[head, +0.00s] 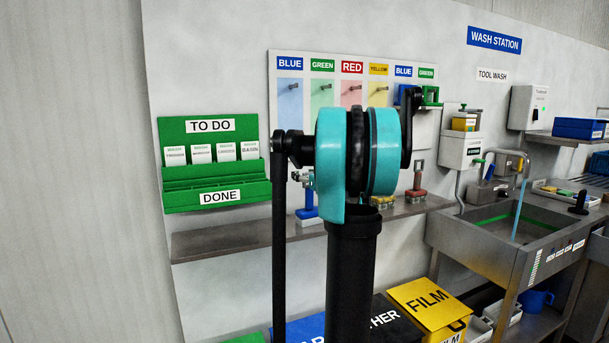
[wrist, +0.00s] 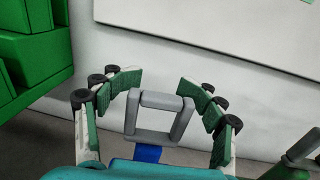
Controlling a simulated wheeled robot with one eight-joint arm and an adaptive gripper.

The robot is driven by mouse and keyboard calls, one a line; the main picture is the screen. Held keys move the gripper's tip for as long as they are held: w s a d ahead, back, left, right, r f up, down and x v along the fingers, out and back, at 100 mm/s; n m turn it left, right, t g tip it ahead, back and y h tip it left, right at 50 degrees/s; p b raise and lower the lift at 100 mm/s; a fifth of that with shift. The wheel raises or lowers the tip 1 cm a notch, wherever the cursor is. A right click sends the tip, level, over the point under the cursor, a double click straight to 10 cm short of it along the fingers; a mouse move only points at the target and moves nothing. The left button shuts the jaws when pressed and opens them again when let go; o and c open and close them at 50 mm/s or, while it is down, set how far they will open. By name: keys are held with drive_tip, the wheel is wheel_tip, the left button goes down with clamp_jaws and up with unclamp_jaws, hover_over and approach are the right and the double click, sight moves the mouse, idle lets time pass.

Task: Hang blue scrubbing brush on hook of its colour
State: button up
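The blue scrubbing brush (head: 307,213) stands upright on the shelf in the head view, partly behind my arm. In the wrist view its grey loop handle (wrist: 134,115) shows with a bit of blue (wrist: 147,153) below it. My gripper (wrist: 160,100) is open, with its green-padded fingers on either side of the loop and apart from it. In the head view, my gripper is mostly hidden by my arm. The hook board carries a blue-labelled panel (head: 289,95) at its left end with a bare hook, and another blue label (head: 403,71) farther right.
Blue and green items (head: 431,97) hang at the board's right end. A red brush (head: 416,193) and yellow item stand farther right on the shelf (head: 220,243). The green card rack (head: 215,170) is at left; its edge is close in the wrist view. A green item (wrist: 285,173) shows at right.

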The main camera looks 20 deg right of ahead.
drive_tip(key=s+d, duration=0.2)
drive_tip(key=s, duration=1.5)
drive_tip(key=shift+s+d+r, duration=0.15)
